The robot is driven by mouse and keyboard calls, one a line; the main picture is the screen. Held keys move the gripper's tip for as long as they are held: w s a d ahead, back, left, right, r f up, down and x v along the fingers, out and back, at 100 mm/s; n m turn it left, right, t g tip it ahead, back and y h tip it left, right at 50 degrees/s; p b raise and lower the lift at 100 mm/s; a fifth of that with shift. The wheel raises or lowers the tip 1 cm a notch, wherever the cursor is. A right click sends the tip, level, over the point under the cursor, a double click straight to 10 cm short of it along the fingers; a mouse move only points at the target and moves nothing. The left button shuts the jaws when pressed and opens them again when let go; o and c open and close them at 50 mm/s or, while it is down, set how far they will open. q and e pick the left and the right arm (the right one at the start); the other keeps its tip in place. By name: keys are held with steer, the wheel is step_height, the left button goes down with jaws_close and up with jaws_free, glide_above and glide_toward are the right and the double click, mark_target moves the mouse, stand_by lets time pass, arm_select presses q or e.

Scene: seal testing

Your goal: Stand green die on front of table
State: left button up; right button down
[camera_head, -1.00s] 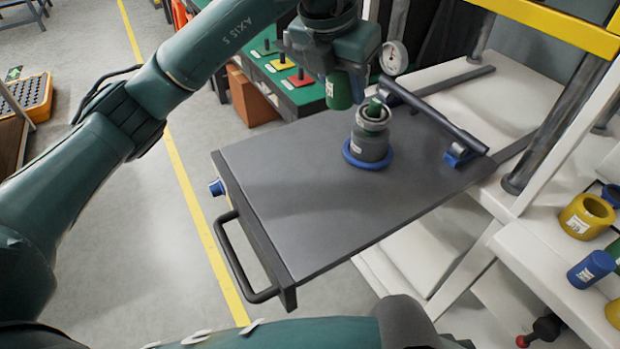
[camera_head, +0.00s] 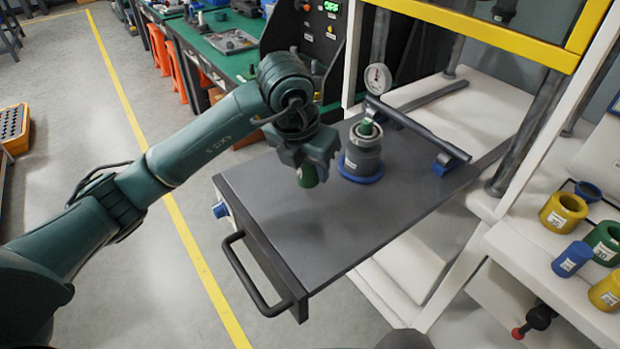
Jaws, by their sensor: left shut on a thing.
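My left gripper (camera_head: 308,163) is shut on the green die (camera_head: 308,177), a small green cylinder with a white label. The gripper points down and holds the die over the dark grey table (camera_head: 305,222), left of the grey fixture. I cannot tell whether the die's bottom touches the surface. The front part of the table, by its black handle (camera_head: 254,270), is bare. My right gripper does not show.
Yellow (camera_head: 563,213), green (camera_head: 605,242) and blue (camera_head: 572,258) parts stand on the white shelf at right.

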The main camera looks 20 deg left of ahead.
mark_target(313, 190)
arm_select(q)
step_height(313, 190, down, 3)
steer(key=shift+f, duration=0.25)
steer(key=shift+f, duration=0.15)
steer(key=o, duration=0.8)
steer(key=shift+c, duration=0.2)
steer(key=o, duration=0.4)
steer(key=shift+o, duration=0.2)
